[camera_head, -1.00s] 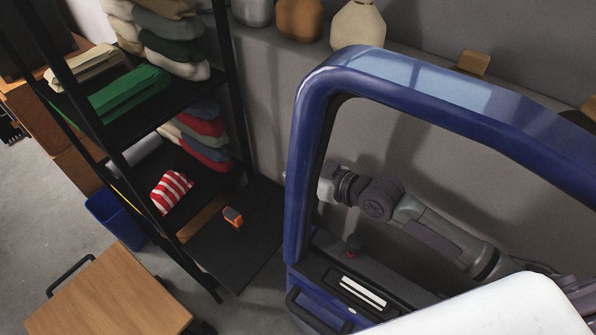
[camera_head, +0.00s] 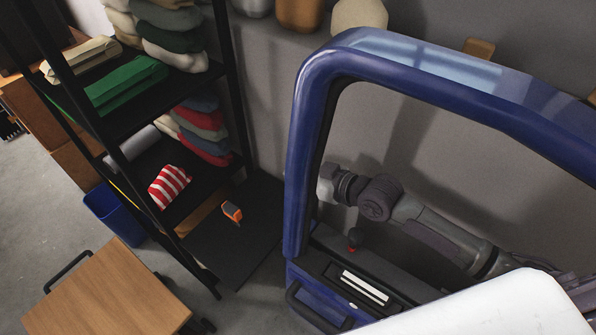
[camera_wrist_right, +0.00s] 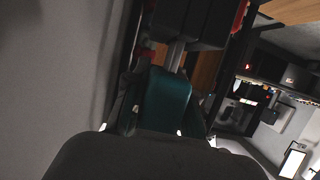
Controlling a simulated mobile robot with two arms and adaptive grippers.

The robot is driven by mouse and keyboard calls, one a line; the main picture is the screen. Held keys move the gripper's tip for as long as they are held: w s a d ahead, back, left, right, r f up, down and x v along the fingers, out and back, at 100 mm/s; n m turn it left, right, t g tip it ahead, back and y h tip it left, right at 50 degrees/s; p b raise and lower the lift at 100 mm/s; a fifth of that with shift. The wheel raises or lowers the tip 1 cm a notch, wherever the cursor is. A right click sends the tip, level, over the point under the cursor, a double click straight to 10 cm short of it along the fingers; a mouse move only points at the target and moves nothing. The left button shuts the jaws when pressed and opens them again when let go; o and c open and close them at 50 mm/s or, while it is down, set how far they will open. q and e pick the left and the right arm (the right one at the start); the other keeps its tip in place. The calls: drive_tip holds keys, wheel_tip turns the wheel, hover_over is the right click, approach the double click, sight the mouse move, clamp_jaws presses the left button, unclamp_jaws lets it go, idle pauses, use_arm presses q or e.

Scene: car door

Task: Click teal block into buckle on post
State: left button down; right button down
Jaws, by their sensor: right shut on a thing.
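The teal block (camera_wrist_right: 166,102) is in the right wrist view, held between dark fingers of my right gripper (camera_wrist_right: 165,125). A grey metal tongue (camera_wrist_right: 175,55) extends from its far end toward a black buckle-like block (camera_wrist_right: 190,22) at the top. I cannot tell whether the tongue is seated inside it. In the head view my right arm shows through the window of the blue door (camera_head: 303,170). Its gripper end is largely hidden behind the door's left pillar. The teal block and buckle cannot be made out there. My left gripper is out of view.
A black shelf rack (camera_head: 222,95) with folded clothes stands left of the door. An orange tool (camera_head: 232,212) lies on its low shelf. A wooden-topped cart (camera_head: 108,295) and blue bin (camera_head: 113,213) are at lower left. The door frame encloses my arm's space.

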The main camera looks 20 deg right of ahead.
drive_tip(key=shift+f+b, duration=0.45)
drive_tip(key=shift+f, duration=0.3)
drive_tip(key=c, duration=0.9)
unclamp_jaws()
drive_tip(key=shift+o, duration=0.2)
drive_tip(key=v, duration=1.2)
drive_tip(key=shift+d, duration=0.1)
